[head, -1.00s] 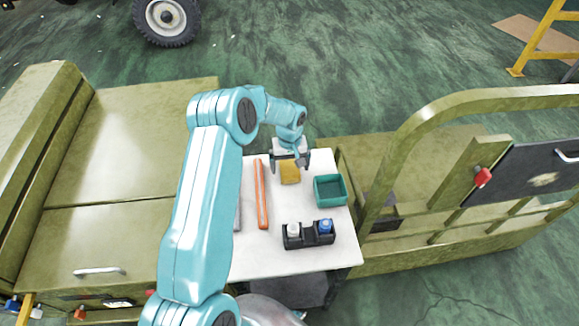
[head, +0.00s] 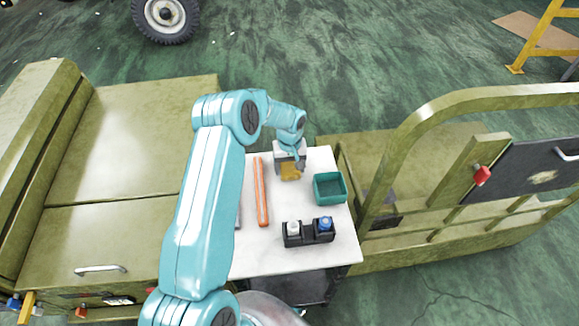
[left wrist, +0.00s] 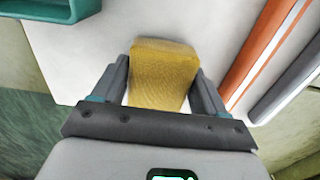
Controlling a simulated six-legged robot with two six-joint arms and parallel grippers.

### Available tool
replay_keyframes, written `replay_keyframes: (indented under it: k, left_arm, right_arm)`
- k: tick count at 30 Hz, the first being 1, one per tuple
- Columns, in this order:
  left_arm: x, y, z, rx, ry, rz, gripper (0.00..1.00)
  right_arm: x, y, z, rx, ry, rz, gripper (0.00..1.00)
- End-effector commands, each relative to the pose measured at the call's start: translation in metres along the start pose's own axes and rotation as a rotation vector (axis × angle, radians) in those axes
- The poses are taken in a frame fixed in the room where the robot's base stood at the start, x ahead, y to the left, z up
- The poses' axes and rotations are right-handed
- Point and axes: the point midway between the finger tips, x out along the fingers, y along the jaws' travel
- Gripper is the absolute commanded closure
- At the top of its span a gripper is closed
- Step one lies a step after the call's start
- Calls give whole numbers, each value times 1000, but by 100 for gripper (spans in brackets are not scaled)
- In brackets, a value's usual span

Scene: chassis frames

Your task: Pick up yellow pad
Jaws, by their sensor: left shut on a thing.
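The yellow pad (head: 290,171) is at the far end of the white table in the head view. My left gripper (head: 290,166) is over it from above and partly hides it. In the left wrist view the yellow pad (left wrist: 162,75) sits between the two grey fingers of my left gripper (left wrist: 163,88). The gripper is shut on the pad, with a finger on each side. I cannot tell whether the pad is clear of the table. My right gripper is not in view.
On the white table (head: 275,247) are a teal bin (head: 329,187) right of the pad, an orange bar (head: 261,192) left of it, and a black holder (head: 309,234) with two small bottles nearer. A grey bar (left wrist: 288,82) lies beyond the orange one. Olive metal structures flank the table.

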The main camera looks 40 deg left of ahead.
Motion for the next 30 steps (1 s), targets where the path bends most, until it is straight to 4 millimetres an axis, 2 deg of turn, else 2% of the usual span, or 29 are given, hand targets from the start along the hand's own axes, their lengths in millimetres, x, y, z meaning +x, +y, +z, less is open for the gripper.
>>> replay_keyframes:
  k: [5,8,15,21,25,30]
  left_arm:
    - [-25,0,-1,0,5,2,57]
    - [-50,1,-2,0,7,4,57]
    - [-126,1,-1,0,6,3,57]
    - [-172,0,0,0,3,3,57]
    - [-189,0,0,0,3,2,57]
    - [-196,0,0,0,1,1,57]
  right_arm:
    - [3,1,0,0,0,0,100]
    - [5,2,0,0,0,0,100]
    - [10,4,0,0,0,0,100]
    - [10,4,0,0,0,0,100]
    - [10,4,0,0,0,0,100]
    - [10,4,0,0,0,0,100]
